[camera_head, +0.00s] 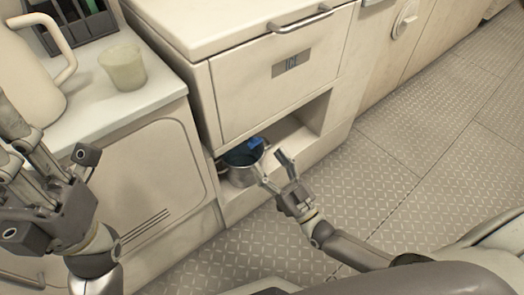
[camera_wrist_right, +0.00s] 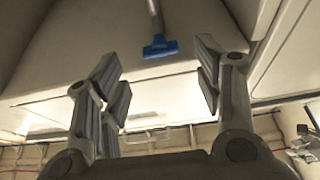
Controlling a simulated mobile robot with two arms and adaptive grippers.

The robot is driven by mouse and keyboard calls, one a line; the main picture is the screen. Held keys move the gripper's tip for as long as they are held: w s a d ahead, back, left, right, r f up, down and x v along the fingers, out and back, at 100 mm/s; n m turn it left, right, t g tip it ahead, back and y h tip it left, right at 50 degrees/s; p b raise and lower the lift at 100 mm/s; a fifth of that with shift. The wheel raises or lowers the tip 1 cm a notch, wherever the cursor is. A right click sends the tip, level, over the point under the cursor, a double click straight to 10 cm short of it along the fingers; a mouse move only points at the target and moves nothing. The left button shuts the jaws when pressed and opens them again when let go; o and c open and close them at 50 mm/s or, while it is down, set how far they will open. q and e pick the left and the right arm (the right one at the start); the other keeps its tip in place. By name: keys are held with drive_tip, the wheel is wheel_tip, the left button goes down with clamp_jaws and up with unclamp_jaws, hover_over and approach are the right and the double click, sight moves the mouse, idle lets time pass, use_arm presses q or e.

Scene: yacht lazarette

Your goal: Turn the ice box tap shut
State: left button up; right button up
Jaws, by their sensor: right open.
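The ice box (camera_head: 280,75) is a cream cabinet with an "ICE" label and an open recess below. Its tap shows as a blue handle (camera_head: 256,143) in the recess, above a metal pot (camera_head: 243,172). In the right wrist view the blue handle (camera_wrist_right: 160,47) sits at the end of a metal stem, beyond and roughly between the fingertips. My right gripper (camera_head: 271,166) is open and empty, just in front of the pot's right side, apart from the handle. My left gripper (camera_head: 14,142) is at the far left; I cannot tell its opening.
A counter (camera_head: 75,125) at the left carries a pitcher (camera_head: 25,75), a cup (camera_head: 123,68) and a dark rack (camera_head: 75,22). The recess side walls and the ice box front stand close around the tap. The tread-plate floor (camera_head: 400,150) at the right is clear.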

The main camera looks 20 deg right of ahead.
drive_tip(key=v, duration=0.7)
drive_tip(key=shift+s, duration=0.1)
